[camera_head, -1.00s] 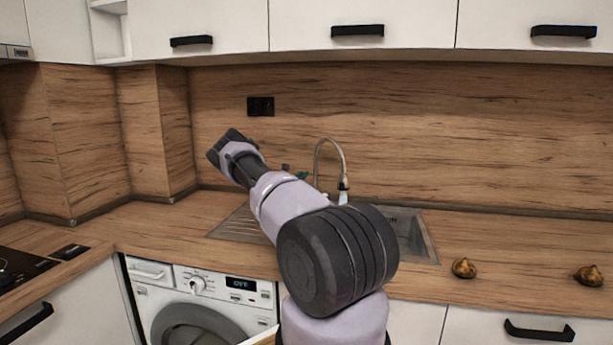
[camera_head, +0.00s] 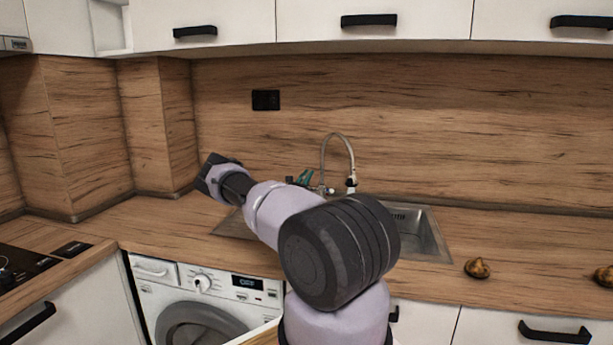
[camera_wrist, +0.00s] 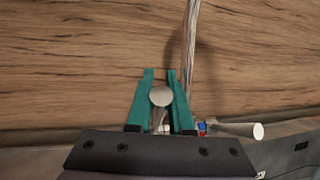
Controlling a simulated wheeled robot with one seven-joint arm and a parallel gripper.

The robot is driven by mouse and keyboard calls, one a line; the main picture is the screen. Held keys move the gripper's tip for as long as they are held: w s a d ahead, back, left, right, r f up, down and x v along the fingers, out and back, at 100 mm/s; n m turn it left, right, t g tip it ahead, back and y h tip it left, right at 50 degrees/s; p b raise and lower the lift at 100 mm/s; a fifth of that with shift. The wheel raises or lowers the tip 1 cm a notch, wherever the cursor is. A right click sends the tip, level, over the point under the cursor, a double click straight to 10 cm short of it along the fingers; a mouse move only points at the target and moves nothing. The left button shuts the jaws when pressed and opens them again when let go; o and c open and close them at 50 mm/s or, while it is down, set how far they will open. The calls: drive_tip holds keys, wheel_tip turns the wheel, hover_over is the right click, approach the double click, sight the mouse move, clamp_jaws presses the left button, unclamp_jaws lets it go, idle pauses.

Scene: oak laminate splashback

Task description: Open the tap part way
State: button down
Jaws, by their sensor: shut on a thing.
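The tap has a tall curved metal spout (camera_head: 338,137) that rises behind the sink and bends over to the right. It also shows in the wrist view as a shiny upright hose (camera_wrist: 189,50). My gripper (camera_wrist: 160,88) has teal fingers and is shut on a round metal tap knob (camera_wrist: 160,97) between them. In the head view, part of the teal fingers (camera_head: 304,177) shows beside the tap base, with my arm covering the rest. A second metal handle (camera_wrist: 240,130) with a red and blue mark points right in the wrist view, clear of the fingers.
The steel sink (camera_head: 432,240) is set in the wooden counter, partly behind my arm. Two brown lumpy objects, one nearer (camera_head: 477,268), lie right of it. A washing machine (camera_head: 205,300) stands below, left. A black socket (camera_head: 266,100) is on the splashback.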

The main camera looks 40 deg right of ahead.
idle(0.3)
drive_tip(key=c, duration=0.8)
unclamp_jaws()
drive_tip(key=shift+r, duration=0.1)
wheel_tip(320, 180, up, 10)
drive_tip(key=shift+f, duration=0.1)
drive_tip(key=shift+a, duration=0.1)
